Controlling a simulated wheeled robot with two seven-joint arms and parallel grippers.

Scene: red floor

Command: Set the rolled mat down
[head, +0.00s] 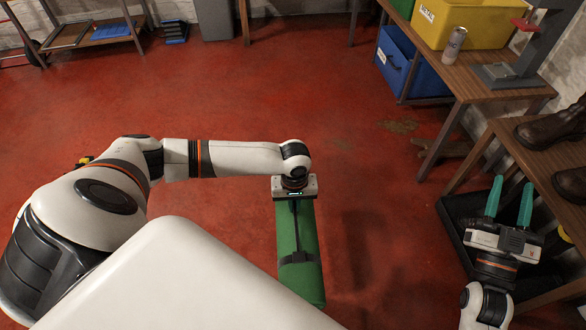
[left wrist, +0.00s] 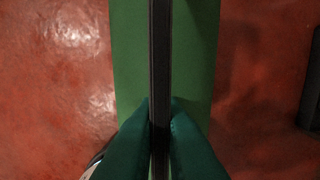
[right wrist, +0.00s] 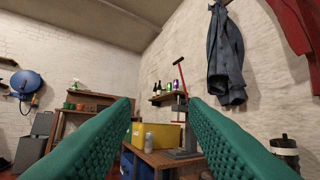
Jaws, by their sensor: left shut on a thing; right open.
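The rolled mat (head: 312,262) is a green roll with a dark carrying strap (head: 298,228) along it. It hangs below my left gripper (head: 296,198) in the middle of the head view. In the left wrist view the green fingers of my left gripper (left wrist: 160,115) are closed on the strap, with the mat (left wrist: 195,60) behind it and red floor on both sides. Whether the mat touches the floor is unclear. My right gripper (head: 508,200) is open and empty at the right, its green fingers pointing away; they also show in the right wrist view (right wrist: 168,130).
A wooden table (head: 480,82) at the upper right bears a yellow bin (head: 465,22), a can (head: 454,45) and a press stand. A bench (head: 545,165) with boots and a black tray (head: 455,235) are at the right. The middle red floor (head: 300,95) is clear.

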